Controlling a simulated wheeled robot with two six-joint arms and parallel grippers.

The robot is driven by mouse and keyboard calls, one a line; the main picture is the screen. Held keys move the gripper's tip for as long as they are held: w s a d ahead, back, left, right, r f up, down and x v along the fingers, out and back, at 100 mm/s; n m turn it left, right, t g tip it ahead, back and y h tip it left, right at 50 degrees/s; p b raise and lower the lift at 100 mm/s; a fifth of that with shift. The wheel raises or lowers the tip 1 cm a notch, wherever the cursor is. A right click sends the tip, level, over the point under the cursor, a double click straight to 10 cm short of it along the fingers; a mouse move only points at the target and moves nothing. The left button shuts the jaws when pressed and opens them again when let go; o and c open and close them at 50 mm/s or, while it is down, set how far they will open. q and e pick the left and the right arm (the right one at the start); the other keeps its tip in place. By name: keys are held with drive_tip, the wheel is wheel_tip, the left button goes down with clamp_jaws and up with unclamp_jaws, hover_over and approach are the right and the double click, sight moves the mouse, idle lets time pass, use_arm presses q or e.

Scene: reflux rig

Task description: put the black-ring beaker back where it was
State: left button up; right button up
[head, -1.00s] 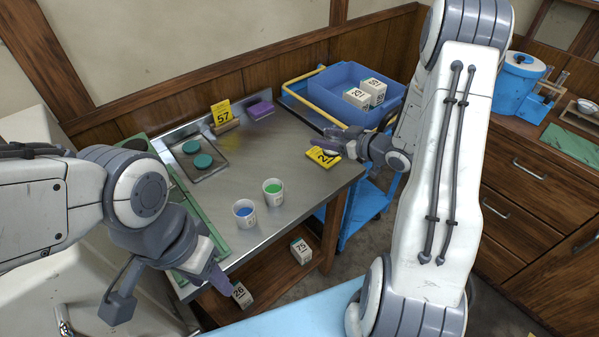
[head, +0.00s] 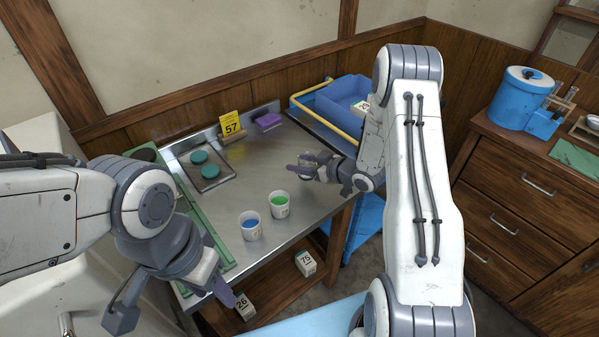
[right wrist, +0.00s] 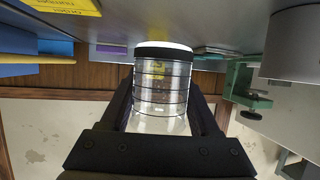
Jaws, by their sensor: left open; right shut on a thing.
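The black-ring beaker (right wrist: 162,95) is clear, with dark graduation lines and a black band at one end. In the right wrist view it sits between the fingers of my right gripper (head: 302,170), which is shut on it. That view is upside down, with the banded end toward the bench top. In the head view the right gripper is over the right part of the metal bench (head: 240,180); the beaker is hard to make out there. I cannot tell whether it touches the bench. My left gripper (head: 228,296) is open and empty, beyond the bench's front edge.
Cups of blue liquid (head: 251,225) and green liquid (head: 279,205) stand left of the right gripper. A yellow 57 sign (head: 231,124), a purple block (head: 268,121) and a tray with teal discs (head: 205,170) are further back. A blue bin (head: 340,98) is behind.

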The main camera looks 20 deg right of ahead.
wheel_tip(320, 180, down, 4)
drive_tip(key=shift+r+p, duration=0.1)
drive_tip(key=shift+p, duration=0.2)
drive_tip(key=shift+f, duration=0.2)
drive_tip(key=shift+f, duration=0.15)
drive_tip(key=o, duration=1.4)
drive_tip(key=shift+o, duration=0.2)
drive_tip(key=shift+r, duration=0.2)
